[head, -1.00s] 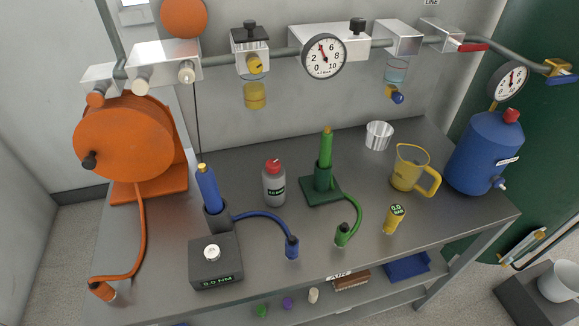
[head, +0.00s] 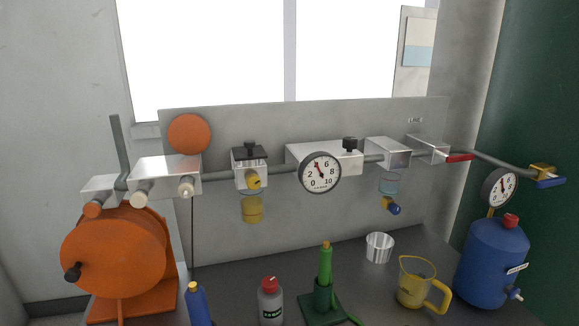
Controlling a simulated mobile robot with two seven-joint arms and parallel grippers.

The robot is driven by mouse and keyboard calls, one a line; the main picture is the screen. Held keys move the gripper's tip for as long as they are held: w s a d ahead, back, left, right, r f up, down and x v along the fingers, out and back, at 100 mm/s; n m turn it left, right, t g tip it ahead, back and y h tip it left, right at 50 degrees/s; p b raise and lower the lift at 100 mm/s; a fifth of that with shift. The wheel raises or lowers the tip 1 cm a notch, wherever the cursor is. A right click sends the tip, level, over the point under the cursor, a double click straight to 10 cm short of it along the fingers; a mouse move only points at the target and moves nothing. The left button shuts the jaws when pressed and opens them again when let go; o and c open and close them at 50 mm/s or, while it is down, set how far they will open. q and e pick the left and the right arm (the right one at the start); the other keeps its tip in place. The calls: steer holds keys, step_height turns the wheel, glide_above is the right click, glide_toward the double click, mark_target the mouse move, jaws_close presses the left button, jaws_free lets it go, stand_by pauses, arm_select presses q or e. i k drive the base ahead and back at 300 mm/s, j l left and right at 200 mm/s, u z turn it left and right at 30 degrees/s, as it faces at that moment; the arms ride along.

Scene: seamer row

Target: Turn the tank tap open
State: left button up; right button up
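The blue tank (head: 490,262) stands at the right end of the bench, with a red cap (head: 510,221) on top and a white label on its side. A small tap (head: 515,294) with a blue part sticks out low on its right side. Above and right of the tank, a brass valve with a blue lever (head: 550,181) sits at the end of the wall pipe. Which of the two is the tank tap I cannot tell for sure, nor how far either is turned. Neither of my grippers shows in the head view.
A dial gauge (head: 499,187) is just above the tank. A yellow jug (head: 416,283) stands left of it, and a clear cup (head: 379,247) behind. A red lever (head: 458,158) is on the wall pipe. An orange reel (head: 116,255) stands at far left.

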mark_target(509, 220)
steer(key=z, duration=1.35)
